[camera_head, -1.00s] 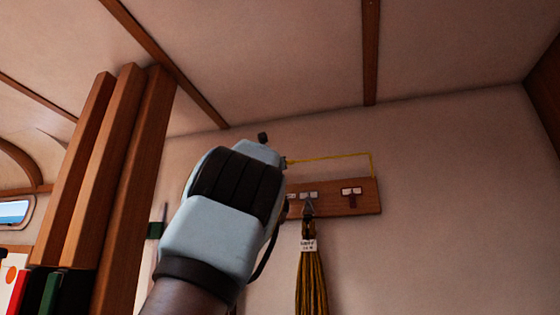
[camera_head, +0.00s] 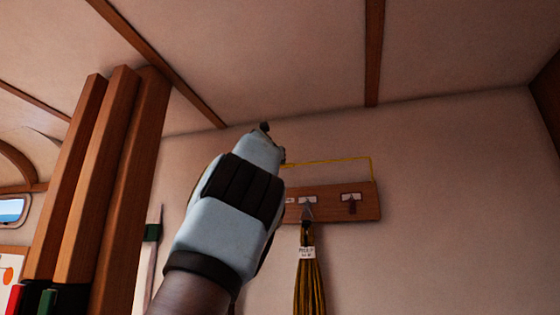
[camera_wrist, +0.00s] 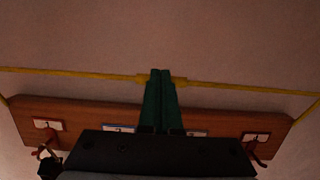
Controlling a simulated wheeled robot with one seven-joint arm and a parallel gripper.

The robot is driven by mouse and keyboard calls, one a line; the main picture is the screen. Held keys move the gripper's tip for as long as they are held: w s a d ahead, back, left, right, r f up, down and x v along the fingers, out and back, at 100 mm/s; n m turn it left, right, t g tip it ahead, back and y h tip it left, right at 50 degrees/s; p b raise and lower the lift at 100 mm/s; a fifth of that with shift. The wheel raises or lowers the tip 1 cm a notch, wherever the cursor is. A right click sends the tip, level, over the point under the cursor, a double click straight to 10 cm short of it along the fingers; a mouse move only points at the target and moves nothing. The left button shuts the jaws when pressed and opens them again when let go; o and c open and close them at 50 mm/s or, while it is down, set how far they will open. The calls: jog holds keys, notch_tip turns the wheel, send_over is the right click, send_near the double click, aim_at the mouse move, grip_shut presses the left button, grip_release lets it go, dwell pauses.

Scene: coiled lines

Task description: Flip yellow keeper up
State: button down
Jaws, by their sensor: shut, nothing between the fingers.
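The yellow keeper (camera_head: 335,161) is a thin yellow bar standing up above the wooden hook board (camera_head: 366,202), with its right end bent down to the board. In the wrist view the yellow keeper (camera_wrist: 225,85) runs across the picture, above the board (camera_wrist: 90,112). My gripper (camera_wrist: 161,75) is shut, its green fingers side by side with their tips at the middle of the bar. I cannot tell if they touch it. In the head view my gripper (camera_head: 265,130) hides the bar's left part, and its fingers are mostly hidden.
A tan coiled line (camera_head: 308,280) with a white tag hangs from a hook on the board. Another hook (camera_head: 351,203) at the right looks empty. Wooden posts (camera_head: 115,170) stand at the left. The wall at the right is clear.

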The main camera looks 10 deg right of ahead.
jog(key=shift+w+d+f+g, duration=0.15)
jog(key=shift+w+d+g, duration=0.25)
jog(key=shift+w, duration=0.15)
jog(key=shift+f+y, duration=0.1)
jog(key=shift+y, duration=0.2)
jog(key=r+b+v, duration=0.1)
jog(key=b+v, duration=0.7)
jog(key=v, duration=0.3)
jog(key=shift+s, duration=0.15)
